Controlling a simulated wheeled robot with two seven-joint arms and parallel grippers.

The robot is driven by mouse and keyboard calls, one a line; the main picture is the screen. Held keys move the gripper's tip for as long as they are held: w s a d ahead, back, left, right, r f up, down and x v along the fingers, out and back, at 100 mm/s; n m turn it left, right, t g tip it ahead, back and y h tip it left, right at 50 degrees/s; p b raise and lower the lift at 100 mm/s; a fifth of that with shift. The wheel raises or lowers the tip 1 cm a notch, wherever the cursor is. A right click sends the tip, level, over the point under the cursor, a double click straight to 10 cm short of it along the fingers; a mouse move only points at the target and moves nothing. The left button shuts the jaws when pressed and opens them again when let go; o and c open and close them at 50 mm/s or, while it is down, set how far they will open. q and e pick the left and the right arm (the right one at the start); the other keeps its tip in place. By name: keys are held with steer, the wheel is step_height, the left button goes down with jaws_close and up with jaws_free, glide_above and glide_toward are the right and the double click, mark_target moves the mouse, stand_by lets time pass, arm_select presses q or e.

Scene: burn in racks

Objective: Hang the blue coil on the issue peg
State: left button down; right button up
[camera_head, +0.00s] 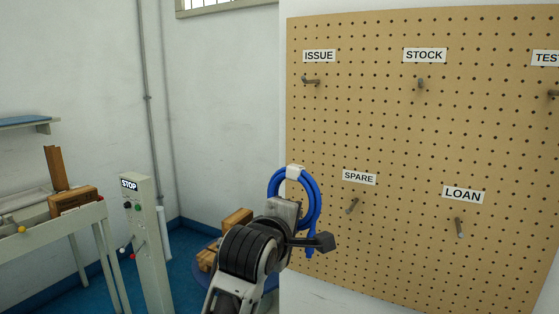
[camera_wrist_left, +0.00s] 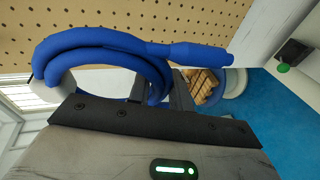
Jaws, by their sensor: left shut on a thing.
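The blue coil (camera_head: 311,199) is a looped cable with a white band at its top, seen in the head view in front of the pegboard's lower left. My left gripper (camera_head: 290,208) is shut on the blue coil, which also fills the upper left of the left wrist view (camera_wrist_left: 100,42). The issue peg (camera_head: 311,81) is a grey peg below the ISSUE label (camera_head: 319,56) at the board's upper left, bare. The coil is below that peg and apart from it. My right gripper is not in view.
The pegboard (camera_head: 390,130) also bears bare pegs under STOCK (camera_head: 421,84), SPARE (camera_head: 352,205) and LOAN (camera_head: 459,227), and a TEST peg (camera_head: 553,95) at the right edge. A STOP post (camera_head: 146,240) and a bench (camera_head: 60,225) stand at the left.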

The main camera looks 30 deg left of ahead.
arm_select(q)
steer(key=r, duration=0.3)
steer(key=a+r+p, duration=0.1)
steer(key=r, duration=0.3)
steer(key=w+r, duration=0.1)
steer(key=r, duration=0.3)
steer(key=shift+a+r, duration=0.1)
steer(key=shift+a, duration=0.3)
step_height(320, 180, up, 9)
steer(key=s+m+p, duration=0.1)
steer(key=s+p, duration=0.1)
steer(key=shift+g+h, duration=0.4)
steer(key=shift+w+r+x, duration=0.15)
steer(key=shift+r+x, duration=0.15)
steer(key=shift+x, duration=1.65)
steer(key=shift+w+r+x, duration=0.1)
steer(key=shift+r+x, duration=0.25)
steer(key=shift+x, duration=1.6)
steer(key=shift+w+r+x, duration=0.15)
steer(key=shift+r+x, duration=0.15)
steer(key=shift+x, duration=1.65)
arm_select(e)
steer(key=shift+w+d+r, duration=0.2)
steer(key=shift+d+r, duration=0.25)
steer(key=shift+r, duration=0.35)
arm_select(q)
steer(key=shift+d, duration=0.15)
steer(key=c, duration=1.2)
jaws_free()
steer(key=shift+f, duration=0.1)
